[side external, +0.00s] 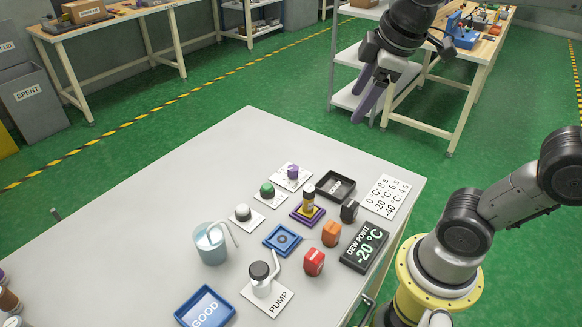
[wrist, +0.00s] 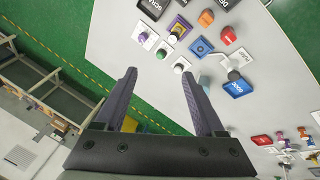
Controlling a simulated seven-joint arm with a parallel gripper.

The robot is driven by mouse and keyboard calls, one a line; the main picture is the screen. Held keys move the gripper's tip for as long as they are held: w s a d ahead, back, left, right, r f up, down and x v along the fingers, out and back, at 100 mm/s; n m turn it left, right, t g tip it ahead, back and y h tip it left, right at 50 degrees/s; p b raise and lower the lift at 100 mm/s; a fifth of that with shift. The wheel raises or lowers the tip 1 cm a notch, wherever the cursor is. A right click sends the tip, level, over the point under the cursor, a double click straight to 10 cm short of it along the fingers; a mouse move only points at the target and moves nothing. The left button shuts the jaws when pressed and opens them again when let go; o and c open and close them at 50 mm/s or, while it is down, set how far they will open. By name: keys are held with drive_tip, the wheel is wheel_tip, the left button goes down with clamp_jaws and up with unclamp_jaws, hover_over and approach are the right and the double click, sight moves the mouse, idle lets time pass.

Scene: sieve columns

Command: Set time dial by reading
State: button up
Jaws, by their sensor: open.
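The dew point display (side external: 362,246) is a dark panel reading -20 °C at the table's right edge. Behind it a white card (side external: 385,196) lists 0, -20 and -40 °C with a number of seconds each, apparently 8, 6 and 4. Three round knobs on white plates stand in a row: white (side external: 242,213), green (side external: 267,189) and purple (side external: 292,171). Their labels are too small to read, so I cannot tell which is the time dial. My gripper (side external: 369,97) is open and empty, high above the far side of the table; its fingers also show in the wrist view (wrist: 158,74).
A dark-topped pump (side external: 259,271), a beaker with a tube (side external: 211,245), a column on a purple base (side external: 308,200), and black (side external: 349,210), orange (side external: 331,233) and red (side external: 314,262) blocks crowd the right side. A blue GOOD tray (side external: 178,314) sits in front. The table's left is largely clear.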

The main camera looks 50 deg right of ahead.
drive_tip(key=w+d+n+g+h, duration=0.1)
drive_tip(key=w+d+n+g, duration=0.15)
drive_tip(key=w, duration=0.65)
drive_tip(key=n+g+h, duration=0.2)
drive_tip(key=n+g, duration=0.1)
drive_tip(key=g, duration=0.1)
hover_over(292, 168)
drive_tip(key=w+a, duration=0.3)
drive_tip(key=a, duration=0.2)
wheel_tip(292, 168, down, 21)
drive_tip(key=x, duration=1.3)
drive_tip(key=shift+s+a+f, duration=0.1)
drive_tip(key=shift+s+f, duration=0.2)
drive_tip(key=shift+s, duration=0.1)
drive_tip(key=shift+y, duration=0.3)
clamp_jaws()
